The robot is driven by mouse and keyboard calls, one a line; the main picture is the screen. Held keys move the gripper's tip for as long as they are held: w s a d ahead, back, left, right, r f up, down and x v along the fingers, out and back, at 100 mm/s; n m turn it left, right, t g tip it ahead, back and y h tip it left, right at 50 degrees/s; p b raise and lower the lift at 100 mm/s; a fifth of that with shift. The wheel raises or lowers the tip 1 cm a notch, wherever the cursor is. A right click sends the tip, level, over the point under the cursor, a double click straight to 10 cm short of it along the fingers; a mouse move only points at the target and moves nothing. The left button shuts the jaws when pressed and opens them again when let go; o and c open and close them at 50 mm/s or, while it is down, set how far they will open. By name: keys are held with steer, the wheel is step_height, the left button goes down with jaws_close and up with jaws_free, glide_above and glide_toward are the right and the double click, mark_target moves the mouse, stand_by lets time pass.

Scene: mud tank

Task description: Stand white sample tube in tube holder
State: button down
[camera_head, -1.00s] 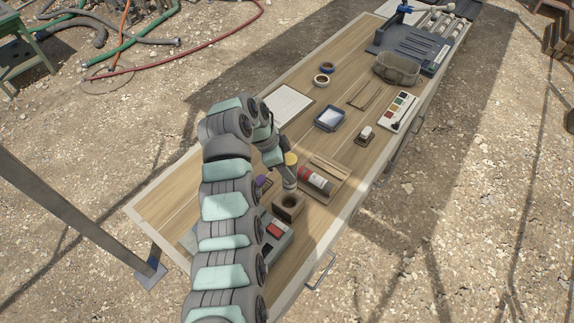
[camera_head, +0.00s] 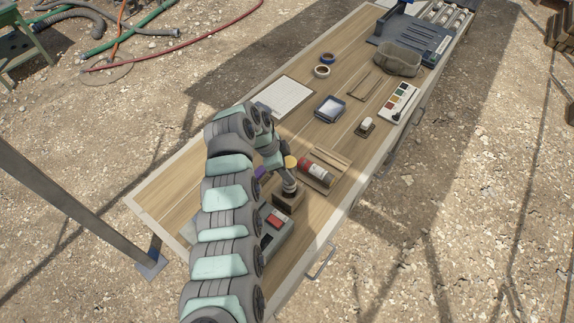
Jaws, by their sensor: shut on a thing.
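The tube holder (camera_head: 291,201) is a small brown wooden block near the front edge of the bench. A pale tube with an orange-yellow top (camera_head: 291,161), which I take as the white sample tube, stands roughly upright over it. Its lower end is at the holder's opening, which it now covers; how deep it sits I cannot tell. My gripper (camera_head: 284,174) is shut on the tube just above the holder. The fingers are small and partly hidden by my arm.
A grey box with a red part (camera_head: 274,220) stands close in front. A small white-topped block (camera_head: 366,125), a blue tray (camera_head: 330,108) and a paint palette (camera_head: 399,101) lie farther back.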

steer(key=shift+f+b, duration=2.85)
steer(key=shift+f, duration=0.35)
steer(key=c, duration=0.7)
jaws_free()
steer(key=b+v, duration=0.1)
steer(key=v, duration=1)
steer(key=shift+f, duration=0.1)
